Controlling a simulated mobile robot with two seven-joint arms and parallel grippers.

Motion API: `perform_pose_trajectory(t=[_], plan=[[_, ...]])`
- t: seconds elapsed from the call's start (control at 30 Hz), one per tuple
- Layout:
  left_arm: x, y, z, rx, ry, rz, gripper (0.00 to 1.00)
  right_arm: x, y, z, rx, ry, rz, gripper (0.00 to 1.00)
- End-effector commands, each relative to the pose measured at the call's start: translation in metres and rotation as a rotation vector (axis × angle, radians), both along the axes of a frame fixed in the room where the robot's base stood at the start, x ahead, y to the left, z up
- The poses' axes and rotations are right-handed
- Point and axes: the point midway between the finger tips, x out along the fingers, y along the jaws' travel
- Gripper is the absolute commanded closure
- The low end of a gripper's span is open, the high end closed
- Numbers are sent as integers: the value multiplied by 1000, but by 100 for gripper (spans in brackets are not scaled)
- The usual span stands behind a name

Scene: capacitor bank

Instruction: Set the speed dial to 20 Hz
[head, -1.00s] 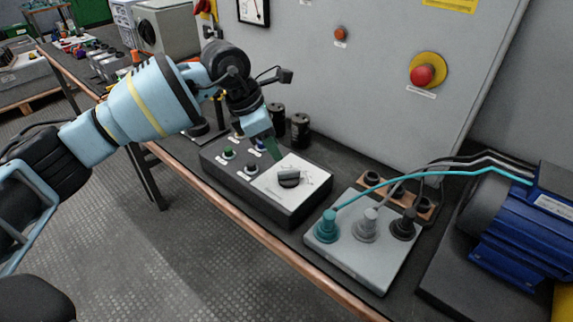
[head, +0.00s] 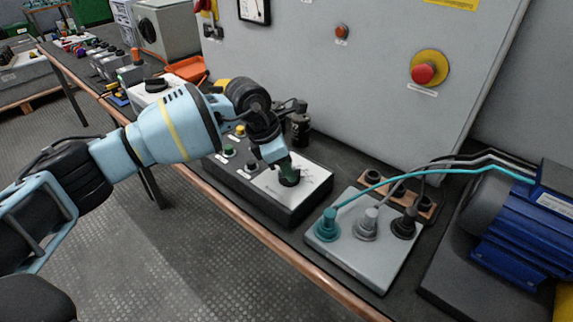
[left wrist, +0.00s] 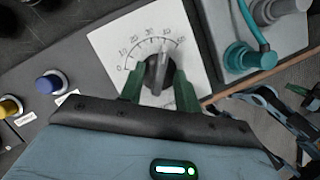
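The speed dial is a dark round knob (left wrist: 157,72) on a white scale card (left wrist: 108,40) in the left wrist view. Its light pointer bar aims at the upper part of the scale, past 30; the exact reading is blurred. In the head view the knob (head: 289,178) is partly covered by my left gripper (head: 283,167). The left gripper's green fingers (left wrist: 158,88) stand apart, one on each side of the knob; firm contact cannot be made out. Blue parts with a green tip (left wrist: 298,90), apparently my right gripper, show small at the left wrist view's right edge.
The black control box (head: 270,207) carries a blue button (left wrist: 51,83) and a yellow button (left wrist: 10,107) beside the card. A grey terminal box (head: 345,262) with cables stands to its right, then a blue motor (head: 520,235). The cabinet panel (head: 330,90) rises behind.

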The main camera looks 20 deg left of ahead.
Motion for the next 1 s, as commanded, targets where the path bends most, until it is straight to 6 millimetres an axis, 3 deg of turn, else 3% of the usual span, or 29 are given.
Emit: perform_pose_trajectory(t=[0.03, 0.3, 0.67, 1.0], plan=[[0, 0, 0, 0, 0, 0, 67, 1, -1, 0, -2, -3, 3, 100], [0, 0, 0, 0, 0, 0, 100, 2, -2, 0, -6, -5, 10, 100], [0, 0, 2, -1, -1, 34, 100, -2, -2, 5, -3, 1, 7, 100], [-1, -2, 6, -1, -3, 246, 100, 1, 2, 30, 9, -14, -10, 100]])
